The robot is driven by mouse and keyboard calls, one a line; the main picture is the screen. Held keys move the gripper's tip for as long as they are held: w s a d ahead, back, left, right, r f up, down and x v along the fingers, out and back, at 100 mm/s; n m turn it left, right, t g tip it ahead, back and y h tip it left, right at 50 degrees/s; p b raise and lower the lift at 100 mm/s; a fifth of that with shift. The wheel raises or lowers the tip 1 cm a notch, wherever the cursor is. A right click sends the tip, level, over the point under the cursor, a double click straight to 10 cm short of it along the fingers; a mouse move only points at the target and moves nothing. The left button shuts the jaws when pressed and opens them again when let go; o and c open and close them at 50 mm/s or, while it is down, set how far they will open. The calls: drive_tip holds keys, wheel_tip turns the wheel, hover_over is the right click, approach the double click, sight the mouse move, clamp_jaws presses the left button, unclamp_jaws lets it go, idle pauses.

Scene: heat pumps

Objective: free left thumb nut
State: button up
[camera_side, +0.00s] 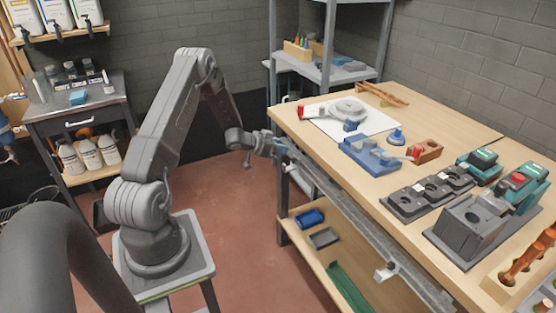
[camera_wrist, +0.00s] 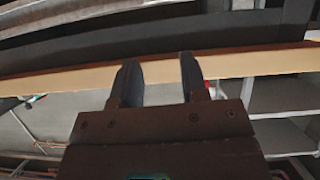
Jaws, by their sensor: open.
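My gripper (camera_side: 279,148) is at the left end of the bench's front edge in the side view. In the wrist view my gripper (camera_wrist: 159,68) shows two dark fingers spread apart with nothing between them. The fingers point at a pale wooden edge (camera_wrist: 240,65) with a dark band (camera_wrist: 210,36) above it. I cannot make out a left thumb nut in either view. Whether my fingers touch the bench or rail cannot be told.
On the wooden bench (camera_side: 450,118) are a blue fixture (camera_side: 368,155), a red-brown block (camera_side: 428,151), dark grey blocks (camera_side: 428,190) and teal power tools (camera_side: 520,185). A lower shelf (camera_side: 298,240) holds small trays. Open floor (camera_side: 230,215) lies between my base and the bench.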

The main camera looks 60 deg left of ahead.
sight(292, 160)
drive_tip(key=shift+m+y, duration=0.4)
drive_tip(key=shift+m, duration=0.1)
drive_tip(key=shift+w+f, duration=0.85)
drive_tip(key=shift+f, duration=0.4)
drive_tip(key=shift+w+f, duration=0.8)
drive_tip(key=shift+f, duration=0.5)
drive_tip(key=shift+w+f, duration=0.85)
drive_tip(key=shift+f, duration=0.4)
drive_tip(key=shift+c, duration=0.2)
drive_tip(key=c, duration=0.4)
